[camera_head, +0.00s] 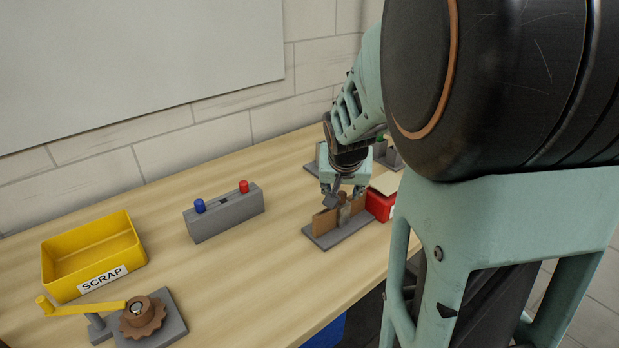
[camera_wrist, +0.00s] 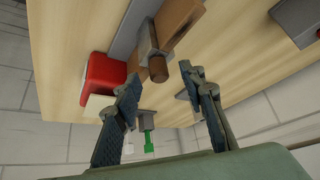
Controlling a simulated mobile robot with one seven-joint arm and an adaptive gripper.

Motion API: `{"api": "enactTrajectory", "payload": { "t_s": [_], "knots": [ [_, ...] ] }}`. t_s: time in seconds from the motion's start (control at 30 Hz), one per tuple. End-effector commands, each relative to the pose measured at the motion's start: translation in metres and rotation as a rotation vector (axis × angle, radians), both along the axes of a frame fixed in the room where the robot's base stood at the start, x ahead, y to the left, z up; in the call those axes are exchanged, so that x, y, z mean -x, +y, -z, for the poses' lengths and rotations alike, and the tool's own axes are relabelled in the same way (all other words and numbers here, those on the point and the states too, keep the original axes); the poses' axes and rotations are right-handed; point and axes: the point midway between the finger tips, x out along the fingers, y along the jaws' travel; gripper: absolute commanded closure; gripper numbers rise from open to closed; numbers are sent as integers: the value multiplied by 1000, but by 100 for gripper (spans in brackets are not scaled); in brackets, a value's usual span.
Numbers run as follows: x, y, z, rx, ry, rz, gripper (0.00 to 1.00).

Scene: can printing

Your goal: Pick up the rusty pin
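The rusty pin (camera_wrist: 157,68) is a short brown cylinder. In the wrist view its end points toward me from a grey holder beside a wooden block (camera_wrist: 181,17). In the head view the brown pin (camera_head: 342,197) stands at a tan block (camera_head: 325,221) on a grey base (camera_head: 337,238), partly hidden by my gripper. My gripper (camera_head: 344,191) is just above it. In the wrist view my gripper (camera_wrist: 160,80) is open, its two fingers wide apart with nothing between the pads. The pin's end appears between and beyond the fingertips; I cannot tell the exact gap.
A red box (camera_wrist: 103,78) is close beside the fixture; it also shows in the head view (camera_head: 380,206). A grey block with blue and red knobs (camera_head: 224,214), a yellow SCRAP bin (camera_head: 62,284) and a crank (camera_head: 160,318) lie left. Bare table (camera_head: 240,275) lies between.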

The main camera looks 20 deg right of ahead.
Motion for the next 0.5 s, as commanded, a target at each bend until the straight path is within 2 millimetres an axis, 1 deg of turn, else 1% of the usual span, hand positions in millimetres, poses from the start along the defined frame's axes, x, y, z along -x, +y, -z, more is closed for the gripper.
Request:
{"api": "enactTrajectory", "payload": {
  "t_s": [0.03,0.07,0.33,0.5],
  "knots": [
    [1,0,7,0,0,0,62],
    [2,0,7,0,-1,0,62],
    [2,0,7,0,-1,1,64],
    [2,0,7,0,-1,1,82]
  ]
}}
